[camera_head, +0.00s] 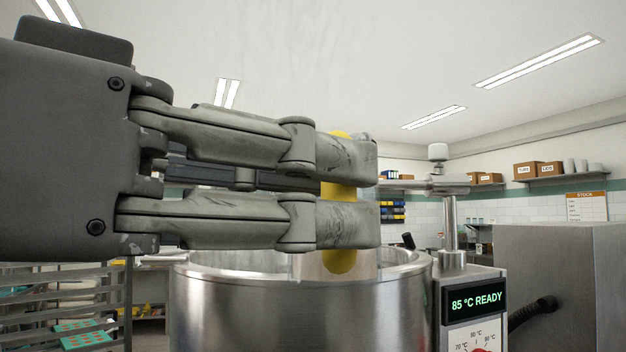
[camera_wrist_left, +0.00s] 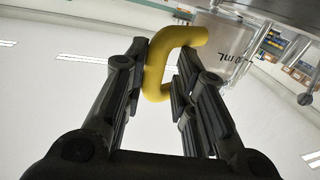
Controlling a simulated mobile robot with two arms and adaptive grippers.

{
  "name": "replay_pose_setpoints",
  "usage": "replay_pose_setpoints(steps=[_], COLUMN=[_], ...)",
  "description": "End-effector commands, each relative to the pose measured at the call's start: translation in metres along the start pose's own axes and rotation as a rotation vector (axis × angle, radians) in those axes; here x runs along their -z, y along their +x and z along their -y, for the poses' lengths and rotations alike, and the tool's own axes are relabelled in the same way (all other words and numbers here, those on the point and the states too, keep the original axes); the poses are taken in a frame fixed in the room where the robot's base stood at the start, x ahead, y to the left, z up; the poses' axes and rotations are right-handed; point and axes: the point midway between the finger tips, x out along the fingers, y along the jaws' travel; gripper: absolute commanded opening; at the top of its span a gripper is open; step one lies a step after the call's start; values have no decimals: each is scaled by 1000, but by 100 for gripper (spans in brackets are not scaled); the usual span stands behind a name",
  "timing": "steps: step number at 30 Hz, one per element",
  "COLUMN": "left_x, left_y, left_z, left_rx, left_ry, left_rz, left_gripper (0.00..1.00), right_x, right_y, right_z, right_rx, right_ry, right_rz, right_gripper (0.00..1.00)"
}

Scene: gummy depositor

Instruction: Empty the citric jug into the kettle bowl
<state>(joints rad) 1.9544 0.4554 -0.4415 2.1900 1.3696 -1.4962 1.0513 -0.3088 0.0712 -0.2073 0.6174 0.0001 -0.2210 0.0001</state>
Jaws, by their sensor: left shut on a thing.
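My left gripper (camera_head: 348,190) reaches in from the left and is shut on the yellow handle (camera_head: 338,188) of the clear jug. The handle also shows between the fingers in the left wrist view (camera_wrist_left: 157,68). There the jug's clear wall (camera_wrist_left: 222,45) has a mL marking. In the head view the handle stands about upright, but the fingers hide most of the jug. Its lower part shows at the mouth of the steel kettle bowl (camera_head: 300,315). I cannot tell what the jug holds. My right gripper is not in view.
A control box (camera_head: 474,302) reading 85 °C READY stands right of the kettle, with a metal post (camera_head: 449,220) and arm above the bowl. A grey cabinet (camera_head: 560,285) is at the far right. A tray rack (camera_head: 75,310) is at the lower left.

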Motion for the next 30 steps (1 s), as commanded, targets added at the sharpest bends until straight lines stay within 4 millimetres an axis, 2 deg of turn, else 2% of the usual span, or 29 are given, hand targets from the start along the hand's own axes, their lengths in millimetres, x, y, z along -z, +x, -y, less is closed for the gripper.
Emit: replay_pose_setpoints(steps=[9, 20, 30], left_x=[14, 25, 22], left_y=[4, 9, 9], left_z=[6, 14, 13], left_rx=[1, 1, 1], left_ry=[-64, -137, -133], left_rz=[41, 91, 89], left_gripper=[0, 0, 0], right_x=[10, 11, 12], right_y=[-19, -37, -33], right_z=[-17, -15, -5], right_rx=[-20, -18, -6], right_ry=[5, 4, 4], right_rz=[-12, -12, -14], right_gripper=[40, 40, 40])
